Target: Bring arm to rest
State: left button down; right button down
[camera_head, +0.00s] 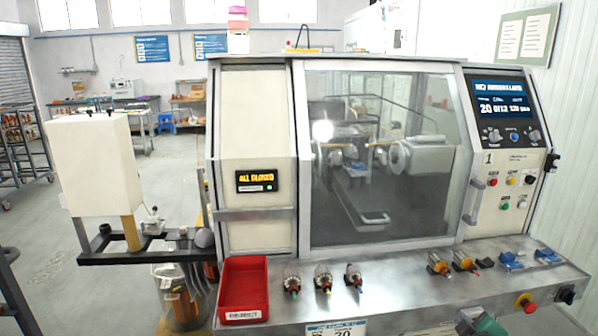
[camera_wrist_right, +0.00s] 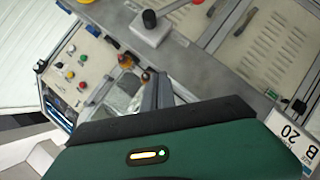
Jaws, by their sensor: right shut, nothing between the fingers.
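My right gripper (camera_head: 478,320) shows at the bottom edge of the head view, in front of the machine's front ledge. Only a small part of its green and grey body is visible there. In the right wrist view its narrow grey fingers (camera_wrist_right: 157,92) are together with nothing held between them, beyond the green and black housing. My left gripper is not in view.
The winding machine's closed window (camera_head: 385,210) faces me. A white box unit (camera_head: 95,165) stands left.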

jog(key=s+a+f+m+g+y, duration=0.2)
jog(key=s+a+f+g, duration=0.3)
jog(key=s+a, duration=0.5)
jog(key=s+a+f+m+g+y+p, duration=0.1)
jog(key=s+a+f+m+g, duration=0.4)
jog(key=s+a, duration=0.6)
jog(key=s+f, duration=0.1)
jog(key=s, duration=0.3)
jog(key=shift+s+a+m+y, duration=0.15)
jog(key=shift+s+m+y, duration=0.15)
jog(key=shift+y, duration=0.1)
jog(key=shift+w+f, duration=0.1)
jog(key=shift+f, duration=0.05)
